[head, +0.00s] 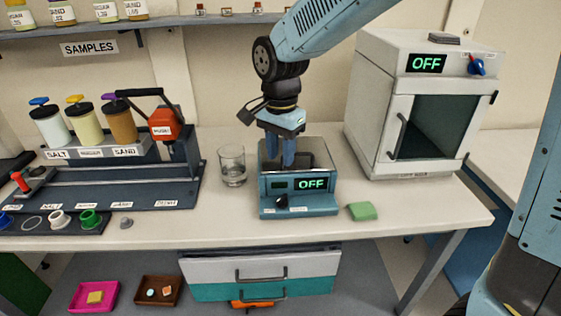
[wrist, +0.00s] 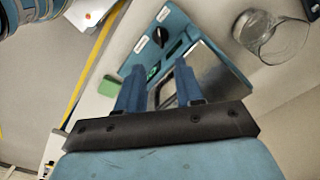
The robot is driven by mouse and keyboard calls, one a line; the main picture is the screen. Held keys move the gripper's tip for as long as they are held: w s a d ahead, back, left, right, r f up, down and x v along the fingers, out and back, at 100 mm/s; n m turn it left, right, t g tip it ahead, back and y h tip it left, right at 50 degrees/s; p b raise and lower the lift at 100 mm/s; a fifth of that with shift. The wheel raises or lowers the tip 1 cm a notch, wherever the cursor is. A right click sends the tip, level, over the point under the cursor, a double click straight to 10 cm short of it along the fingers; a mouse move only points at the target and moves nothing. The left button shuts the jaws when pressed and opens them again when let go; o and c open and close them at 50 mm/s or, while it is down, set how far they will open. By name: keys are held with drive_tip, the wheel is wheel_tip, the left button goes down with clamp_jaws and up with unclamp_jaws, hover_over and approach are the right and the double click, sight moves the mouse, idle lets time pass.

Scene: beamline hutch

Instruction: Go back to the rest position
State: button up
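My gripper (head: 283,163) points down over a blue bench device (head: 298,205) with an open metal-walled top and a green "OFF" display. The fingertips overlap the device's open top in the head view; I cannot tell how far they reach into it. In the wrist view my gripper (wrist: 160,85) has its two blue fingers apart with nothing between them. The device (wrist: 172,45) lies beyond the fingertips there, with its black knob and metal plate showing.
A glass beaker (head: 232,166) stands just left of the device, and a green sponge (head: 361,211) lies to its right. A white oven (head: 400,110) reading "OFF" stands at the right. A dispenser rack (head: 100,175) fills the left. A shelf (head: 180,22) runs behind the arm.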

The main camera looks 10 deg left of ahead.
drive_tip(key=shift+r, duration=0.15)
drive_tip(key=s+d+r+n+t, duration=0.2)
drive_tip(key=d+r, duration=0.3)
drive_tip(key=d, duration=0.8)
drive_tip(key=s+d+r+n+t, duration=0.15)
drive_tip(key=d+r, duration=0.35)
drive_tip(key=d, duration=0.7)
drive_tip(key=s+d+n+t, duration=0.2)
drive_tip(key=s+d, duration=0.5)
drive_tip(key=d, duration=0.1)
drive_tip(key=shift+s+r, duration=0.35)
drive_tip(key=shift+s, duration=0.05)
